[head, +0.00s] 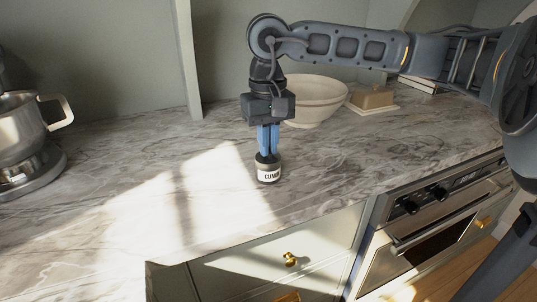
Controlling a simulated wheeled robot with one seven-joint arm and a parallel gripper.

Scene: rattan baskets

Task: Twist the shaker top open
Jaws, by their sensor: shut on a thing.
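The shaker (269,177) is a small round jar with a white label that seems to read "CUMIN". It stands upright on the marble counter, in front of the bowl. Its dark top (264,159) is partly hidden by my fingers. My gripper (268,153) points straight down from above, with its blue fingers close together and shut on the shaker top. I cannot tell whether the top has turned on the jar.
A cream bowl (315,103) stands close behind my gripper, with a butter dish (372,98) to its right. A metal mixer bowl (22,130) is at the far left. The marble counter (130,165) is clear left of the shaker. Its front edge is near the shaker.

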